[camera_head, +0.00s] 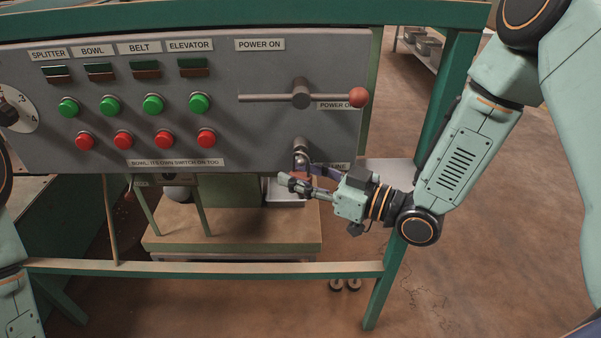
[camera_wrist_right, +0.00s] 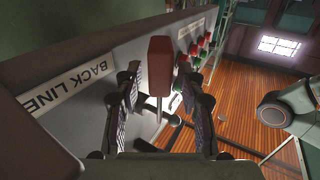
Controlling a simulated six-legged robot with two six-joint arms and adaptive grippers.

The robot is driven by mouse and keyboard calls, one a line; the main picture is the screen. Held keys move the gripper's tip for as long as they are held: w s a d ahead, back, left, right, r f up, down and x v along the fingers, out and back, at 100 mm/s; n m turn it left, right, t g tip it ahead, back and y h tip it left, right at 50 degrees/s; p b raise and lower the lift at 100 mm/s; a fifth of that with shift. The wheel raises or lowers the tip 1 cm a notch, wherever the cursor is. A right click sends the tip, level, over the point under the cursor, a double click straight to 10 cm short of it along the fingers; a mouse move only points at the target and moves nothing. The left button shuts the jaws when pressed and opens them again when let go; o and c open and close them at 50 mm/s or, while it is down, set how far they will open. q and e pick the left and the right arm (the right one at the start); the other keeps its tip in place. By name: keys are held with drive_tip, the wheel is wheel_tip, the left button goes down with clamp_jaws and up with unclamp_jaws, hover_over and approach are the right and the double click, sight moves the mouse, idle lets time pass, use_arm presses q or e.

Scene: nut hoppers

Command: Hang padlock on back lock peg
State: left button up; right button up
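The padlock shows in the right wrist view as a red body (camera_wrist_right: 160,65) with a thin metal shackle, between my right fingers (camera_wrist_right: 160,92). A narrow gap shows on each side of the body. In the head view my right gripper (camera_head: 305,182) is open around the padlock, just below the metal lock peg (camera_head: 300,147) at the panel's lower right. The shackle is close to the peg; I cannot tell whether it loops over it. The fingers hide most of the padlock there. The BACK LINE label (camera_wrist_right: 65,88) is beside it. My left gripper is out of view.
The grey control panel (camera_head: 230,112) has green and red buttons. A power lever with a red knob (camera_head: 358,97) sticks out above my right gripper. A green frame post (camera_head: 440,120) stands right of the panel. Open floor lies to the right.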

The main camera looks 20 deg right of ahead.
sight(312, 177)
idle(0.3)
drive_tip(key=shift+v, duration=3.75)
